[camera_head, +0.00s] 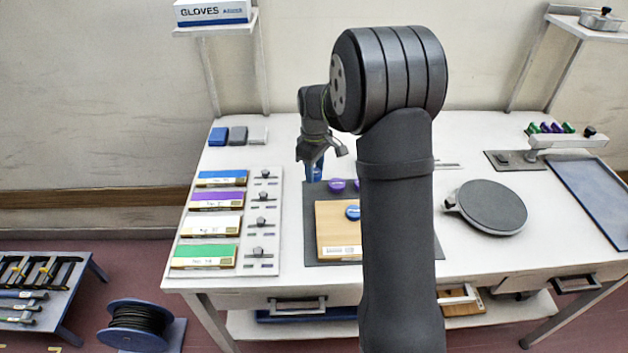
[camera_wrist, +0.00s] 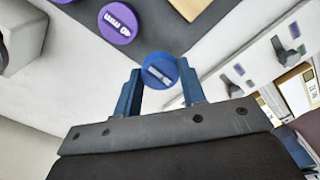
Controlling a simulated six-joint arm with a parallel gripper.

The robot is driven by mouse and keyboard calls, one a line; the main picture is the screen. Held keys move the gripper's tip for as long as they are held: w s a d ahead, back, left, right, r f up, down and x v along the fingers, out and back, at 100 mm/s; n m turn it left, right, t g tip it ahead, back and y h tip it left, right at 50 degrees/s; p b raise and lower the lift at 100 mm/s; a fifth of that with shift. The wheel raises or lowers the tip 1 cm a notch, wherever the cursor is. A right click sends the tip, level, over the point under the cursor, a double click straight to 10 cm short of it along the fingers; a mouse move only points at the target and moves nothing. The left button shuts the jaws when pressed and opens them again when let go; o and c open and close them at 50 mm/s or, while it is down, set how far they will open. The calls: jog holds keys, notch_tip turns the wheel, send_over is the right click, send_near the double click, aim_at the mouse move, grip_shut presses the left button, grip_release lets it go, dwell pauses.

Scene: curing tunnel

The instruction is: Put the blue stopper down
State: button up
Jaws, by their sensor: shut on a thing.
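My gripper (camera_head: 314,174) points down near the back left corner of the dark mat (camera_head: 310,225). In the wrist view its two blue fingers (camera_wrist: 160,88) are shut on a round blue stopper (camera_wrist: 160,70) with a pale mark on top. The stopper sits at the fingertips; its height above the table is hard to tell. Another blue disc-like stopper (camera_head: 353,212) lies on the wooden board (camera_head: 338,234). A purple stopper (camera_head: 336,185) is on the mat just right of my gripper, and one shows in the wrist view (camera_wrist: 118,22).
A white panel (camera_head: 262,220) with coloured label blocks and dark knobs lies on the left of the table. Blue, grey and white blocks (camera_head: 238,135) stand at the back left. A round dark plate (camera_head: 487,207) is to the right. My arm hides part of the mat.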

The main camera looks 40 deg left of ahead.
jog(key=shift+s+a+f, duration=0.15)
jog(key=shift+a+f, duration=0.15)
jog(key=shift+f, duration=1.9)
jog(key=o, duration=0.9)
jog(key=shift+f, duration=0.15)
jog(key=shift+o, duration=0.2)
notch_tip(320, 180, up, 12)
jog(key=shift+r, duration=0.2)
